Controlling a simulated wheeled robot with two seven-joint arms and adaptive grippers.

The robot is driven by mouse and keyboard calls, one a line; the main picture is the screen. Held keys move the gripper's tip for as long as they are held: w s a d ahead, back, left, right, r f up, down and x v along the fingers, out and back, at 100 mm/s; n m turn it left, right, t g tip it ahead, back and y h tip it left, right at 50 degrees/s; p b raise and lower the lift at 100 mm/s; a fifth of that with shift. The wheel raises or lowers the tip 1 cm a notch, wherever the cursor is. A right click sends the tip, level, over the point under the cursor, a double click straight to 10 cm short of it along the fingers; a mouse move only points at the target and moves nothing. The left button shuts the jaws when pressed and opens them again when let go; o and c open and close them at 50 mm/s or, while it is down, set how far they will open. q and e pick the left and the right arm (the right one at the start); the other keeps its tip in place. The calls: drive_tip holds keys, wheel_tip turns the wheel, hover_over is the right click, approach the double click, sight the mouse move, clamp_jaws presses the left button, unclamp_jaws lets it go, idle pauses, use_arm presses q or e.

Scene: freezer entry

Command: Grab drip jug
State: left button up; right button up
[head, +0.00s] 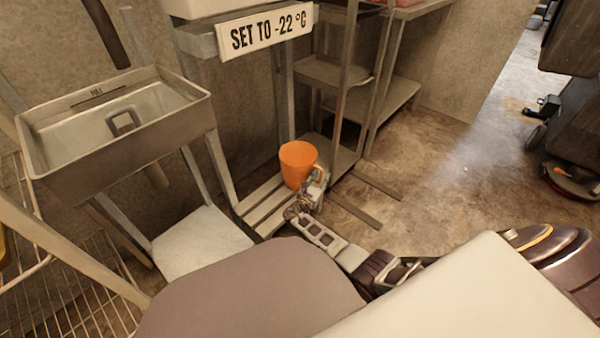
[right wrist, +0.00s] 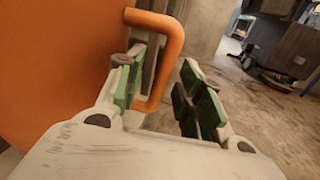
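The drip jug (head: 298,162) is orange and stands upright on a low slatted rack below the sign. It fills the left of the right wrist view (right wrist: 60,70), with its handle (right wrist: 172,60) facing my right gripper (right wrist: 165,95). That gripper is open, with green pads. One finger is on the jug side of the handle's bar and the other is to its right. A gap shows between the bar and the right finger. In the head view my right gripper (head: 314,192) is beside the jug's lower right. My left gripper is not in view.
The slatted rack (head: 262,206) carries the jug. A steel sink (head: 115,125) stands at left, and a sign (head: 266,31) hangs above. Metal shelving posts (head: 345,85) rise close behind the jug. The floor (head: 440,180) at right is open, up to a dark wheeled unit (head: 575,110).

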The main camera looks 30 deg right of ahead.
idle(0.4)
clamp_jaws()
